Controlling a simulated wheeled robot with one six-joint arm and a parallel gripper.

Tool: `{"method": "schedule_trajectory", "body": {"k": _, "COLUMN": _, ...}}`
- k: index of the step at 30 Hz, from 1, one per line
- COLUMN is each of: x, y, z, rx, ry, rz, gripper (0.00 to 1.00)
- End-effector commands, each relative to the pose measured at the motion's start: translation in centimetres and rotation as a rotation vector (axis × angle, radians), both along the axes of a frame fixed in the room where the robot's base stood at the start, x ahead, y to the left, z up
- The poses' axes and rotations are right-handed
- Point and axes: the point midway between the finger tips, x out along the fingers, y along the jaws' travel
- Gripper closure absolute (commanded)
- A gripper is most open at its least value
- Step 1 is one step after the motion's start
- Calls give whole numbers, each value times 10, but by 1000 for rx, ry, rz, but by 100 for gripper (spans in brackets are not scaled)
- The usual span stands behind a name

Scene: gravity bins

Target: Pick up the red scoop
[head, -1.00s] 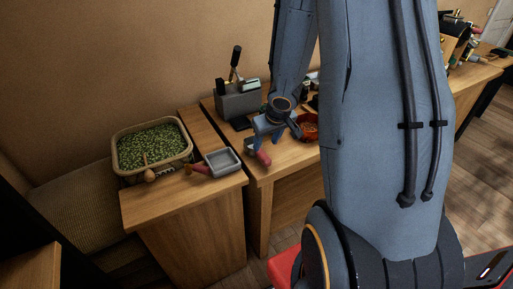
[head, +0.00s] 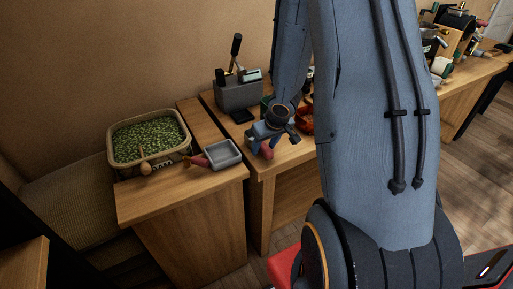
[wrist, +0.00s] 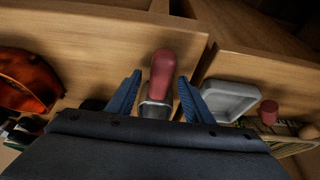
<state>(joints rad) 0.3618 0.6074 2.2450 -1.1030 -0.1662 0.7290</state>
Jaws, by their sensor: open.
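A scoop with a red handle (wrist: 162,70) and a grey metal pan (wrist: 156,103) lies on the wooden counter. In the wrist view it is between the fingers of my open gripper (wrist: 153,95), with a gap on each side. Its handle points toward the counter edge, and part of its pan is hidden by my gripper body. In the head view the handle (head: 267,150) shows just below my gripper (head: 265,137), which hides the rest.
A red-orange bowl (wrist: 28,80) stands left of my gripper in the wrist view. A grey block (head: 238,97) with dark handles stands behind. The left counter's front is clear.

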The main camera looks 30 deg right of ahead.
Motion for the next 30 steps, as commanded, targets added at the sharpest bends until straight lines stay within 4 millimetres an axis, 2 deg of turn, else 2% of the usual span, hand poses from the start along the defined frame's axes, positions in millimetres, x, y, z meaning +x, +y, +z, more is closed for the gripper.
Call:
{"method": "schedule_trajectory", "body": {"k": 8, "x": 1, "y": 0, "z": -1, "rx": 0, "ry": -1, "rz": 0, "gripper": 55}}
{"method": "schedule_trajectory", "body": {"k": 16, "x": 1, "y": 0, "z": -1, "rx": 0, "ry": 0, "rz": 0, "gripper": 100}}
{"method": "schedule_trajectory", "body": {"k": 26, "x": 1, "y": 0, "z": 0, "rx": 0, "ry": -1, "rz": 0, "gripper": 100}}
{"method": "schedule_trajectory", "body": {"k": 30, "x": 1, "y": 0, "z": 6, "rx": 0, "ry": -2, "rz": 1, "gripper": 100}}
